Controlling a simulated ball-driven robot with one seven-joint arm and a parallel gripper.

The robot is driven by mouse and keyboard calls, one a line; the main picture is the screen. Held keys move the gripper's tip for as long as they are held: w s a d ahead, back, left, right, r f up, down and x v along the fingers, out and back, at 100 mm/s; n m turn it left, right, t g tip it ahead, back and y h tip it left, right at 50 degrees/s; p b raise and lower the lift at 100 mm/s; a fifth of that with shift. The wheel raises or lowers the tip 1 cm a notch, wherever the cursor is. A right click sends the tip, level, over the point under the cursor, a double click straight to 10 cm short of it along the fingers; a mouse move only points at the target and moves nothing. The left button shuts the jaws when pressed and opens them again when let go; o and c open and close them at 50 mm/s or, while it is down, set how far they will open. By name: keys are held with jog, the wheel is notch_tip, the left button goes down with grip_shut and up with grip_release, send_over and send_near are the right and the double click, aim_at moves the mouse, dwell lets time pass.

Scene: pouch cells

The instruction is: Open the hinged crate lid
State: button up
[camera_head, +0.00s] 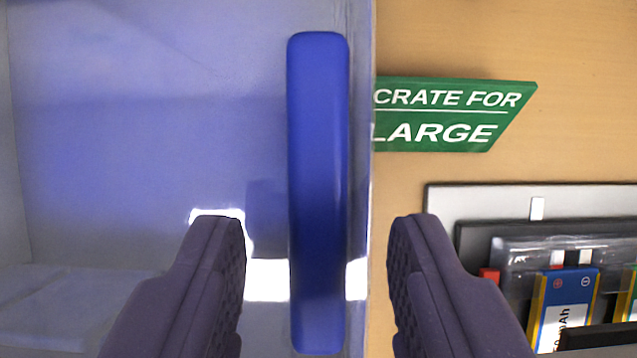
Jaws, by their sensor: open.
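The crate lid (150,130) is a bluish, see-through, glossy panel filling the left half of the view. It looks shut, lying flat. A long blue handle bar (318,180) runs up and down the picture along the lid's right edge. My gripper (317,225) is open, with one dark finger on each side of the handle's lower part. The left finger is over the lid and the right finger is just past the lid's right edge. Gaps show between both fingers and the handle. The hinge is not in view.
A green sign (455,115) reading "CRATE FOR LARGE" sits right of the lid, partly cut off by its edge. A grey tray (480,196) with pouch cells (566,305) is at the lower right. The wooden table (570,40) is bare at the upper right.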

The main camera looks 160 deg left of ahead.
jog(key=shift+w+f, duration=0.2)
jog(key=shift+f, duration=0.35)
grip_shut()
jog(key=shift+r, duration=0.1)
